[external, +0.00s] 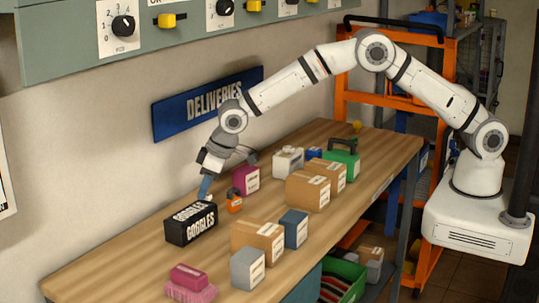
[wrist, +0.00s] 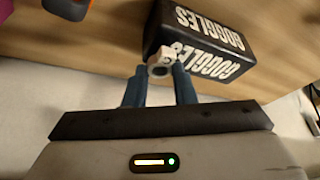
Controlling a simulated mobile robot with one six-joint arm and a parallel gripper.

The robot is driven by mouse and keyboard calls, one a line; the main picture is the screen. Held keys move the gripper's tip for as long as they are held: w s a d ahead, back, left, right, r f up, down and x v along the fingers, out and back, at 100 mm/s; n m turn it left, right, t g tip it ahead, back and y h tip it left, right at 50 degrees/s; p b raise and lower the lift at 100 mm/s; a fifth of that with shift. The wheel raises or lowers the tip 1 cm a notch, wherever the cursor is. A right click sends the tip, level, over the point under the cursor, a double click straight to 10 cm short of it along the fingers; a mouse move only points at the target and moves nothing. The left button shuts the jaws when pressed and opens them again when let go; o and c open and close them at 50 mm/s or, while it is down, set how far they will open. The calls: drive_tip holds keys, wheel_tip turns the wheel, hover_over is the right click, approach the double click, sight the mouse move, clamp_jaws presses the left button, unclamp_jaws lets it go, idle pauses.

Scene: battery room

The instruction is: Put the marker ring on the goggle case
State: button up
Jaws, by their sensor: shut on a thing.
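The goggle case (external: 191,224) is a black box with white GOGGLES lettering, lying on the wooden bench near the wall. In the wrist view the goggle case (wrist: 203,42) lies just beyond my fingertips. My gripper (external: 204,189) points down over the back of the case, and its blue fingers also show in the wrist view (wrist: 160,72). They are shut on the marker ring (wrist: 161,66), a small pale ring with a dark hole. The ring overlaps the case's edge in that view; I cannot tell whether they touch. The ring cannot be made out in the external view.
An orange padlock-like item (external: 234,203) and a magenta box (external: 246,180) stand right of the case. Cardboard boxes (external: 258,240), a blue box (external: 293,229) and a grey box (external: 247,268) stand nearer the front. Bare bench (external: 120,258) lies left of the case.

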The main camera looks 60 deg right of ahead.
drive_tip(key=shift+f, duration=0.45)
drive_tip(key=shift+f, duration=0.1)
drive_tip(key=shift+f, duration=0.15)
drive_tip(key=o, duration=1)
drive_tip(key=shift+c, duration=0.2)
